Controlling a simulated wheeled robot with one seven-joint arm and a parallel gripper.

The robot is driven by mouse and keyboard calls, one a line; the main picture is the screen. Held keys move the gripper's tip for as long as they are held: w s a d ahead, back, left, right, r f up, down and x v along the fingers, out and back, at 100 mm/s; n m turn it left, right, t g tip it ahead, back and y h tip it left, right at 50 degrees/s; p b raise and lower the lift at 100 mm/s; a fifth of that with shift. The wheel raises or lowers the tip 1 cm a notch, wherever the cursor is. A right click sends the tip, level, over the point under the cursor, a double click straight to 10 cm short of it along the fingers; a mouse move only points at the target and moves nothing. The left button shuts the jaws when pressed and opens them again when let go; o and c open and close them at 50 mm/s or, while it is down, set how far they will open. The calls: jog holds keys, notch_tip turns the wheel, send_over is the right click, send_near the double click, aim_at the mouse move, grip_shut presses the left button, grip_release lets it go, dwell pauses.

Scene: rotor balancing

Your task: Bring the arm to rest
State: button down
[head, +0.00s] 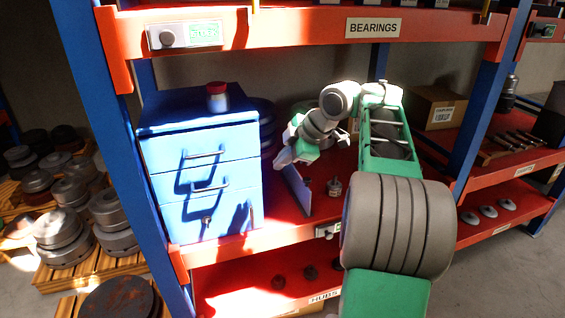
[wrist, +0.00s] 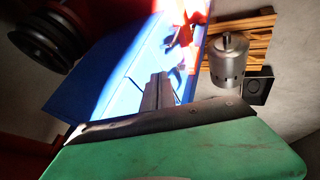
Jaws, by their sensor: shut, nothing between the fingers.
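My arm is green and grey and reaches into the shelf bay under the BEARINGS sign in the head view. It is bent, with my gripper (head: 283,158) in front of the right side of the blue drawer cabinet (head: 204,226). The fingers are small and partly unclear there. In the wrist view my gripper (wrist: 159,78) shows its two grey fingers side by side and shut, with nothing visible between them. The blue cabinet (wrist: 118,68) lies beyond the fingers in that view; I cannot tell the exact gap.
A red-and-white jar (head: 217,98) stands on the cabinet. A thin blue-grey panel (head: 297,190) and small metal parts (head: 334,187) are on the red shelf below my gripper. A blue upright (head: 483,105) and a cardboard box (head: 434,108) stand right of my arm.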

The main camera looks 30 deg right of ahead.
jog(key=s+d+f+m+g+h, duration=0.1)
jog(key=s+d+f+m, duration=0.1)
jog(key=d+f+m, duration=0.55)
jog(key=s+a+f+m+g+h, duration=0.25)
jog(key=s+a+f+m, duration=0.25)
jog(key=s+f+m, duration=0.6)
jog(key=s+a+g, duration=0.1)
jog(key=s+a, duration=0.9)
jog(key=w+a+r+n+t, duration=0.1)
jog(key=a+r+n+t, duration=0.1)
jog(key=a, duration=0.6)
notch_tip(320, 180, up, 3)
jog(key=shift+w+a+f+n, duration=0.15)
jog(key=shift+w+a+n, duration=0.25)
jog(key=shift+n, duration=0.45)
